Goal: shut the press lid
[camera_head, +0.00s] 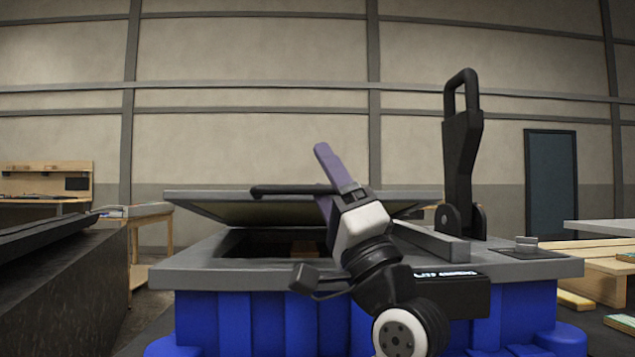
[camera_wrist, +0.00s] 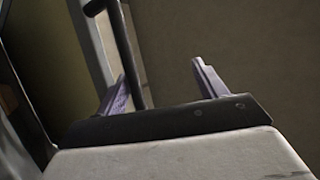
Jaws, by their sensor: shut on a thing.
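The press (camera_head: 215,275) has a grey top frame on a blue base. Its grey lid (camera_head: 215,207) is tilted and partly raised over the dark opening, with its underside showing. A black bar handle (camera_head: 285,190) runs along the lid's near edge. In the wrist view, the black bar (camera_wrist: 125,45) runs between the fingers of my gripper (camera_wrist: 159,72), close to the left one. My gripper hides part of the handle and lid in the head view.
A tall black lever (camera_head: 462,150) with a loop grip stands upright at the press's right. A black display panel (camera_head: 455,290) is on the front. A dark bench (camera_head: 60,280) stands at left, and wooden planks (camera_head: 595,265) lie at right.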

